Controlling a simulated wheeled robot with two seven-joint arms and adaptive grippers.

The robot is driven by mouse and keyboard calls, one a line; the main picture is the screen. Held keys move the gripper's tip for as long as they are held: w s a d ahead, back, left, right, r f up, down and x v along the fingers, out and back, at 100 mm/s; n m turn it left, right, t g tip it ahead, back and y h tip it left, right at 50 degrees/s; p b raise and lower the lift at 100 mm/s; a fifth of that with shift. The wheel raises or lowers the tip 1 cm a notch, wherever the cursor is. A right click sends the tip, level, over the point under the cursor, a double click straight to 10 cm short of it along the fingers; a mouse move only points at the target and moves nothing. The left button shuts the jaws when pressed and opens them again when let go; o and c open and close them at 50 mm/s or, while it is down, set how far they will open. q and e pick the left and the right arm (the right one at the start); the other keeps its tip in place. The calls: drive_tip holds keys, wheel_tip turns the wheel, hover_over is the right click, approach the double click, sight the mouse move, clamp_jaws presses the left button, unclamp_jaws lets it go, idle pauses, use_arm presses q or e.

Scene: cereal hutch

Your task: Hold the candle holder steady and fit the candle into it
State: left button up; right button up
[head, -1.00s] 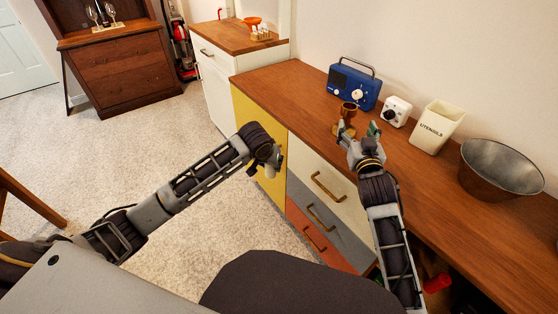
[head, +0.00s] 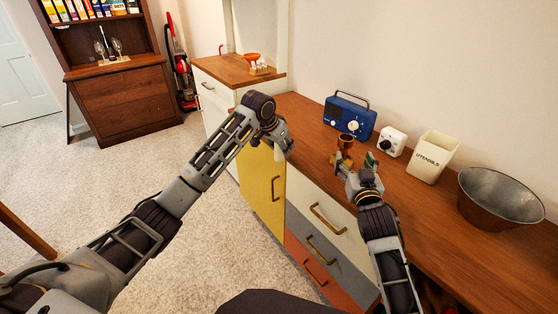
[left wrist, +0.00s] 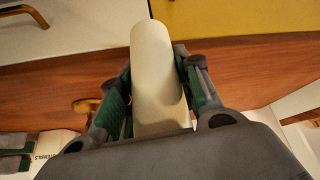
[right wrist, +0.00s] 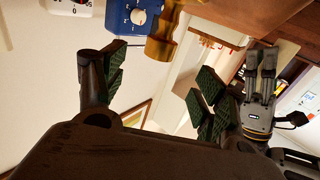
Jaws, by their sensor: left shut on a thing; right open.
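The candle (left wrist: 155,75) is a plain cream cylinder. My left gripper (left wrist: 158,100) is shut on it, with green pads on both sides. In the head view my left gripper (head: 284,143) is by the front edge of the counter, left of the holder, and the candle (head: 279,153) shows only as a small pale piece. The brass candle holder (head: 345,143) stands upright on the counter in front of the radio. My right gripper (head: 356,164) is open just in front of it. In the right wrist view the holder (right wrist: 163,35) is beyond the open, empty fingers (right wrist: 155,90).
A blue radio (head: 349,116), a white timer-like box (head: 391,141), a utensils pot (head: 433,156) and a metal bowl (head: 500,195) stand along the wooden counter (head: 430,208). Drawers with brass handles lie below its front edge. The counter left of the radio is clear.

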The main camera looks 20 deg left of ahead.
sight(348, 144)
use_arm(q)
drive_tip(key=w+d+r+m+g+h, duration=0.15)
drive_tip(key=w+d+r+m, duration=0.25)
drive_tip(key=w+d+r, duration=0.4)
drive_tip(key=s+d+r+m+g+h, duration=0.2)
drive_tip(key=d+r+m, duration=0.4)
drive_tip(key=d+r, duration=0.5)
drive_tip(key=s+d, duration=0.1)
drive_tip(key=d, duration=0.2)
drive_tip(key=shift+d, duration=0.4)
drive_tip(key=shift+r, duration=0.1)
use_arm(e)
drive_tip(key=shift+w, duration=0.1)
drive_tip(key=shift+x, duration=5.85)
drive_tip(key=shift+w, duration=0.1)
